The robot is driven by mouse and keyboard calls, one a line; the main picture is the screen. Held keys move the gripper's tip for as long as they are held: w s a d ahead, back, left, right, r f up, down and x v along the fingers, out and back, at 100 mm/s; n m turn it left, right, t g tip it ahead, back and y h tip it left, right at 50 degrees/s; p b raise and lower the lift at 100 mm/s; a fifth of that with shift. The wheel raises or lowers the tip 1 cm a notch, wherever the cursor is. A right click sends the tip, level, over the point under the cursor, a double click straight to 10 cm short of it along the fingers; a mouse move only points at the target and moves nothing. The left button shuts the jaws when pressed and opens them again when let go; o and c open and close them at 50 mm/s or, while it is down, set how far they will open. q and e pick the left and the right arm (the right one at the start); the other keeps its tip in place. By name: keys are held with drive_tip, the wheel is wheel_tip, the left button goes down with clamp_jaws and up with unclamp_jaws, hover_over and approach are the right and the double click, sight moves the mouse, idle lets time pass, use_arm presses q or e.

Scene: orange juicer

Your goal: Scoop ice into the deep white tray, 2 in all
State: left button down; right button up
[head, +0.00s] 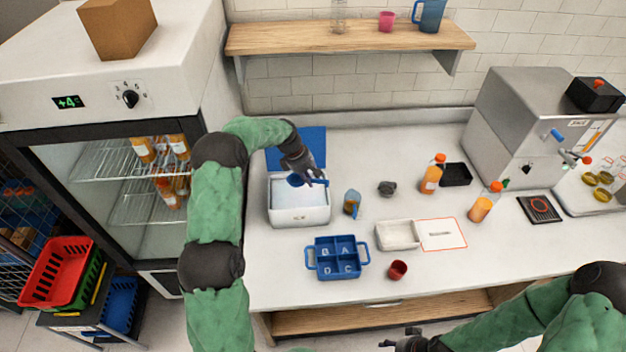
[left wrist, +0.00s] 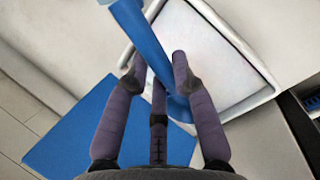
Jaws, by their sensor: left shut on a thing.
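The white ice box (head: 300,216) stands open on the counter at the left, with pale contents inside. My left gripper (head: 312,176) is over its back part, shut on a blue scoop (head: 296,181). In the left wrist view the scoop (left wrist: 150,45) passes between my left gripper's fingers (left wrist: 155,82), above the open box (left wrist: 245,42). I cannot tell whether the scoop holds ice. The deep white tray (head: 398,236) sits mid-counter, right of the box, and looks empty. My right gripper (head: 392,338) is low at the front edge, away from the tray; its jaw state is unclear.
A blue divided caddy (head: 337,259) is in front of the box. A small amber jug (head: 352,202), a red cup (head: 397,270) and orange bottles (head: 431,174) stand nearby. A white card with a red outline (head: 443,234) lies right of the tray. A steel machine (head: 512,125) is at the right.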

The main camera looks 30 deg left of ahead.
use_arm(q)
drive_tip(key=shift+a+f+h+b, duration=0.35)
drive_tip(key=shift+f+h+b, duration=0.45)
drive_tip(key=shift+b, duration=0.4)
drive_tip(key=shift+a+f+h+b, duration=0.35)
drive_tip(key=shift+f+h+b, duration=0.35)
drive_tip(key=shift+h+b, duration=0.35)
wheel_tip(320, 180, down, 6)
drive_tip(key=b, duration=0.4)
drive_tip(key=r+y+p, duration=0.1)
drive_tip(key=r+p, duration=0.1)
drive_tip(key=p, duration=0.1)
drive_tip(key=d+r+y+p, duration=0.1)
drive_tip(key=r+y+p, duration=0.1)
drive_tip(key=p, duration=0.1)
drive_tip(key=d+r+y+p, duration=0.1)
drive_tip(key=r+y+p, duration=0.1)
drive_tip(key=shift+p, duration=0.4)
drive_tip(key=shift+d+r+y+p, duration=0.15)
drive_tip(key=shift+r+y+p, duration=0.45)
drive_tip(key=shift+r, duration=0.5)
